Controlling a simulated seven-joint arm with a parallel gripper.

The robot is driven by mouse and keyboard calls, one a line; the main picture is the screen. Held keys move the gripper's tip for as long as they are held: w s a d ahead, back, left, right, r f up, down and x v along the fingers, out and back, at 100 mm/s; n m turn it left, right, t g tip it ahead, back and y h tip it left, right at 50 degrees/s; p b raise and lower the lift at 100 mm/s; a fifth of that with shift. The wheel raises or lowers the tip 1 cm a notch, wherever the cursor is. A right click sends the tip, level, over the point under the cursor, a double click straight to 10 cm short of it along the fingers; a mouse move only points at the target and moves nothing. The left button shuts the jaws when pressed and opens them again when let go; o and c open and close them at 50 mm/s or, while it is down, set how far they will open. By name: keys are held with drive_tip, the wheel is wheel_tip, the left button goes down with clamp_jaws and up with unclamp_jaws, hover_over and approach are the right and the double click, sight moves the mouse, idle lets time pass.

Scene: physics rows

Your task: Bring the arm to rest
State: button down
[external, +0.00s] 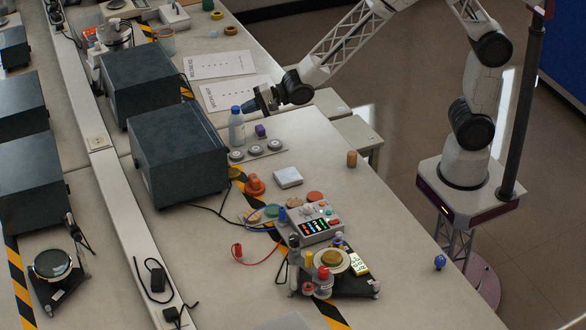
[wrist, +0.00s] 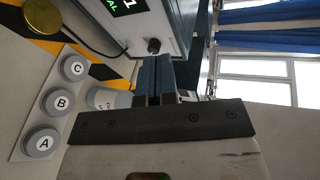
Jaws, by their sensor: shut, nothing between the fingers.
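My gripper (external: 262,101) is at the end of my arm, which reaches in from the right over the bench in the external view. It hovers just right of a clear bottle with a blue cap (external: 237,125). In the wrist view the two blue-grey fingers of my gripper (wrist: 157,75) are together with nothing between them. A plate with three grey buttons marked A, B and C (wrist: 40,105) lies at the left of the wrist view. The same plate (external: 257,151) shows below my gripper in the external view.
Dark box-shaped instruments (external: 178,150) stand left of my gripper. A control box with a lit screen (external: 315,224) and a cluttered stand with a dish (external: 331,262) are at the front. The bench's right front is mostly clear.

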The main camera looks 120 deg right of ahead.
drive_tip(key=s+a+r+n+g+y, duration=0.1)
drive_tip(key=s+a+r+n+g, duration=0.3)
drive_tip(key=s+a, duration=0.45)
drive_tip(key=s+a+r+n+g, duration=0.1)
drive_tip(key=s+a+r+n, duration=0.5)
drive_tip(key=s, duration=0.4)
drive_tip(key=s+a+n+g+y, duration=0.1)
drive_tip(key=s+a+n+g, duration=0.2)
drive_tip(key=s, duration=1)
drive_tip(key=s+a+r+n+g+y, duration=0.1)
drive_tip(key=s+a+n+g, duration=0.2)
drive_tip(key=s+a+n, duration=0.5)
drive_tip(key=s, duration=0.5)
drive_tip(key=shift+s+a+n, duration=0.2)
drive_tip(key=shift+a+n, duration=0.15)
drive_tip(key=shift+n, duration=0.05)
